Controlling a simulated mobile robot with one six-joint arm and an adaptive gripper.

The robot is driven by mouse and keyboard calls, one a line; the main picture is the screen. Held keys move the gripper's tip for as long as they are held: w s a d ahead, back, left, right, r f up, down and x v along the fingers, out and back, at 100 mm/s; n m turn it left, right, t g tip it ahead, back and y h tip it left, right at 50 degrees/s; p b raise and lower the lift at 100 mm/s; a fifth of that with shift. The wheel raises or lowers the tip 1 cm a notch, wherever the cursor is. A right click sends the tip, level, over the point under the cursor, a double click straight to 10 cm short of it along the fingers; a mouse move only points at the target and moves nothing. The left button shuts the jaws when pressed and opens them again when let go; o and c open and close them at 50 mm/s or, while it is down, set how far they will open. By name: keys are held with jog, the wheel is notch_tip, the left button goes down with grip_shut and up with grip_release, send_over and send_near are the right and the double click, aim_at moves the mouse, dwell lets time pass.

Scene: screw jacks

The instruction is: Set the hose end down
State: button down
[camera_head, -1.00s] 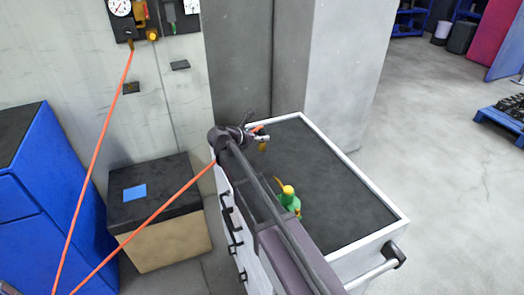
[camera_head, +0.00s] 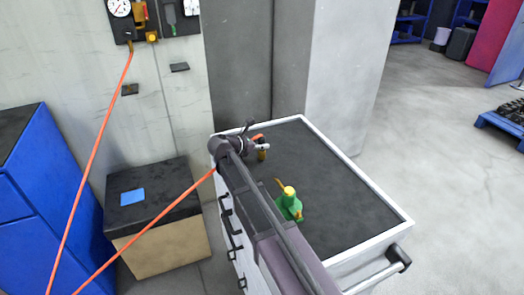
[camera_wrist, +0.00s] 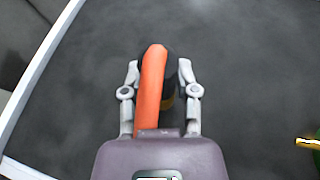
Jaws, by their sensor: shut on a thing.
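The orange hose (camera_head: 160,225) runs from the wall unit down, out of the bottom of the head view and back up to my gripper (camera_head: 262,145). My gripper is over the far left part of the cart's dark top. In the wrist view my gripper (camera_wrist: 158,80) is shut on the hose end (camera_wrist: 152,85), with one finger on each side of it. A dark and yellow part shows behind the orange hose there. Whether the hose end touches the cart top (camera_head: 330,185) cannot be told.
A green and yellow screw jack (camera_head: 289,204) stands on the cart top, right of my arm. It shows partly at the wrist view's right edge (camera_wrist: 308,143). The cart has a white raised rim (camera_head: 375,190). A box with a black lid (camera_head: 155,200) stands left of the cart.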

jog(key=shift+f, duration=0.5)
jog(key=shift+f+b, duration=0.2)
jog(key=shift+b, duration=0.25)
jog(key=shift+c, duration=1.8)
grip_release()
jog(key=shift+r, duration=0.2)
jog(key=shift+r+p, duration=0.1)
jog(key=shift+p, duration=0.2)
jog(key=p+v, duration=0.4)
jog(key=v, duration=0.8)
